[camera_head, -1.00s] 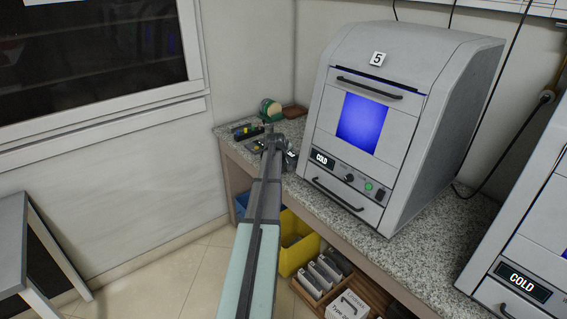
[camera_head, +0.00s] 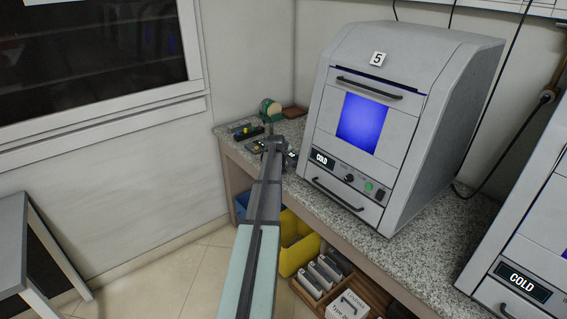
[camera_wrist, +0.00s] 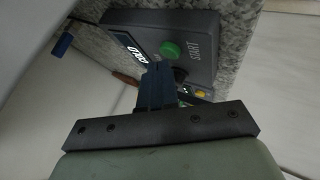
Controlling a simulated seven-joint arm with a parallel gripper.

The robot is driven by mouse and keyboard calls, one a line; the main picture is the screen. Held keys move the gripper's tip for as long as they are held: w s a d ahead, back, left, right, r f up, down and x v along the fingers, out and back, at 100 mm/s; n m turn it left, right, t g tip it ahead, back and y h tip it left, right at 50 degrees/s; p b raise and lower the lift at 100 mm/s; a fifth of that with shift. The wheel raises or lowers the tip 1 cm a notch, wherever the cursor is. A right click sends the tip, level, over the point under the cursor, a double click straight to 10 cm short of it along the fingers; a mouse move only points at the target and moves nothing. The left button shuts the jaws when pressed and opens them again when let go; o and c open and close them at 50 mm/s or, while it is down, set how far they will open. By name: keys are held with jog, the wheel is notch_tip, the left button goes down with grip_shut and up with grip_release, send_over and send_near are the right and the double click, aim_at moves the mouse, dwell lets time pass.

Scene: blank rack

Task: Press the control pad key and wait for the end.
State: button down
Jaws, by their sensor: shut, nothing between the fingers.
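In the wrist view the control pad (camera_wrist: 205,32) is a dark grey box on the speckled counter. It has a green round key (camera_wrist: 170,49) beside the word START and a small display reading COLD. My gripper (camera_wrist: 155,68) is shut and empty, its fingertips over the pad's near edge, close to the green key. The key is still visible, and I cannot tell whether the fingers touch the pad. In the head view my arm hides most of the pad and the gripper. The grey machine marked 5 (camera_head: 412,70) has a blue-lit window and its own COLD display.
A second COLD machine (camera_head: 520,240) stands at the right. A green tape roll (camera_head: 270,109) and small items lie at the counter's far left end. A yellow bin (camera_head: 297,258) and a wooden tray (camera_head: 372,284) are under the counter.

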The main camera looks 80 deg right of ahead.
jog(key=shift+f, duration=0.45)
dwell(0.5)
jog(key=shift+r, duration=3.4)
